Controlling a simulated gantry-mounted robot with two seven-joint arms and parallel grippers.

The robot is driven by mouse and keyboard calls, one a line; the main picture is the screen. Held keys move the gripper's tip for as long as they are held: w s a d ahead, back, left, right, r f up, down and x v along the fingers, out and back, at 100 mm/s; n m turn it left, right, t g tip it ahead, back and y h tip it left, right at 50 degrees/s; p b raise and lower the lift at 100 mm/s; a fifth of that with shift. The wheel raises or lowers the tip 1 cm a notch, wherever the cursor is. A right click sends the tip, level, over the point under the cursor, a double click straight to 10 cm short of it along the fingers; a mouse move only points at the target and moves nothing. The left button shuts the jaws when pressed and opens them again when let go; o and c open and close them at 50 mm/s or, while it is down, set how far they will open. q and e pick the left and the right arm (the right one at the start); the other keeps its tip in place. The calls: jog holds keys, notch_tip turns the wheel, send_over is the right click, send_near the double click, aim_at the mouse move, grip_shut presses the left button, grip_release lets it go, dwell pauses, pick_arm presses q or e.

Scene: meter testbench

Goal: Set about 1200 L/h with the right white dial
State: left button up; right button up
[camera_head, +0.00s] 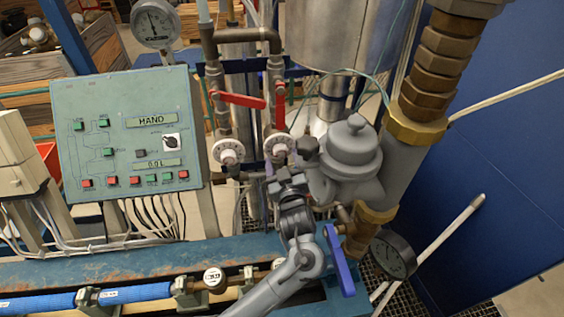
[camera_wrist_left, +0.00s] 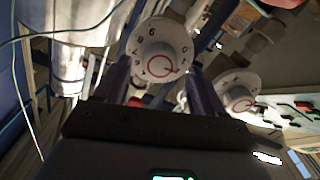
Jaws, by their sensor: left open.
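The right white dial (camera_head: 280,146) is on the right-hand pipe below a red lever, partly hidden by my left gripper. It also shows in the left wrist view (camera_wrist_left: 160,50), with numbers around its rim and a red mark on its face. The left white dial (camera_head: 229,151) is on the neighbouring pipe; it shows at right in the left wrist view (camera_wrist_left: 238,93). My left gripper (camera_head: 284,172) is open at the right dial. In the left wrist view its fingers (camera_wrist_left: 160,82) stand on either side of that dial; I cannot tell whether they touch it. My right gripper is not in view.
The green control panel (camera_head: 125,135) stands at left. Red levers (camera_head: 238,100) are above the dials. A grey meter body (camera_head: 350,155) is close to the right of my gripper. A blue handle (camera_head: 340,262) and a gauge (camera_head: 393,254) are at lower right.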

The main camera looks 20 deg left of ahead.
pick_arm(q)
jog(key=shift+b+x, duration=0.3)
jog(key=shift+x, duration=0.6)
jog(key=c, duration=1.1)
